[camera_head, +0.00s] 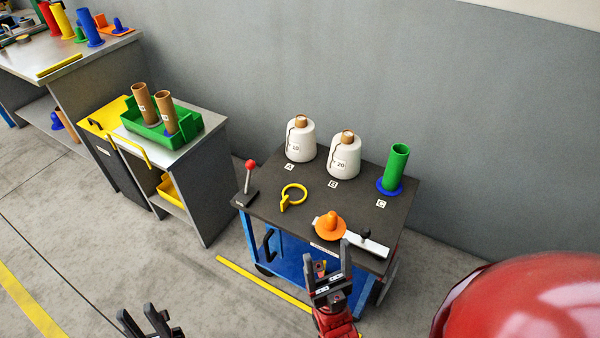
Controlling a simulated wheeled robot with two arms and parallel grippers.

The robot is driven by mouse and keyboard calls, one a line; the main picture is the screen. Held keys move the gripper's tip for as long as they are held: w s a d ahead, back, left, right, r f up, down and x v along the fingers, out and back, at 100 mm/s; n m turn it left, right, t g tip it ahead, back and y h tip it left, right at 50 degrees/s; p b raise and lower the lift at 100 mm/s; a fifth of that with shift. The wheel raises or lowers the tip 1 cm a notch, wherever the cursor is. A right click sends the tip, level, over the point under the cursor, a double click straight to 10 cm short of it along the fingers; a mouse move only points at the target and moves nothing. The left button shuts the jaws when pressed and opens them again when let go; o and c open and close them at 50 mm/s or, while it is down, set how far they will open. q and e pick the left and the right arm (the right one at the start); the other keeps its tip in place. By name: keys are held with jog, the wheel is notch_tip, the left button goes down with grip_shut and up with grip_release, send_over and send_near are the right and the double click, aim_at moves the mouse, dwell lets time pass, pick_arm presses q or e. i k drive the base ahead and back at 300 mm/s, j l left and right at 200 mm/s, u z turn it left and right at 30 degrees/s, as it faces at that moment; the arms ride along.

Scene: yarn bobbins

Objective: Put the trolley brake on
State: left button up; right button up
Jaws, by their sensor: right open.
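The trolley (262,210) has a dark top on a blue frame. At its left corner a lever with a red knob (250,164) stands nearly upright on a black base (245,199); no label on it is readable. My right gripper (328,262) is open and empty at the trolley's front edge, right of the lever and apart from it. My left gripper (143,318) is at the bottom edge of the view, left of the trolley, with its fingers apart and nothing between them. The trolley's wheels are mostly hidden.
A cabinet with a green crate (188,122) stands left. Floor between them is clear.

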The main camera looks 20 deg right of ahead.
aim_at(250, 164)
jog(key=k+j+z, duration=0.1)
jog(key=j+z, duration=0.3)
jog(key=k+j+z, duration=0.1)
jog(key=z, duration=0.25)
jog(key=k+j+z, duration=0.2)
jog(key=j+z, duration=0.2)
jog(key=i+j+u, duration=0.15)
jog(key=i+u, duration=0.35)
jog(key=i, duration=0.85)
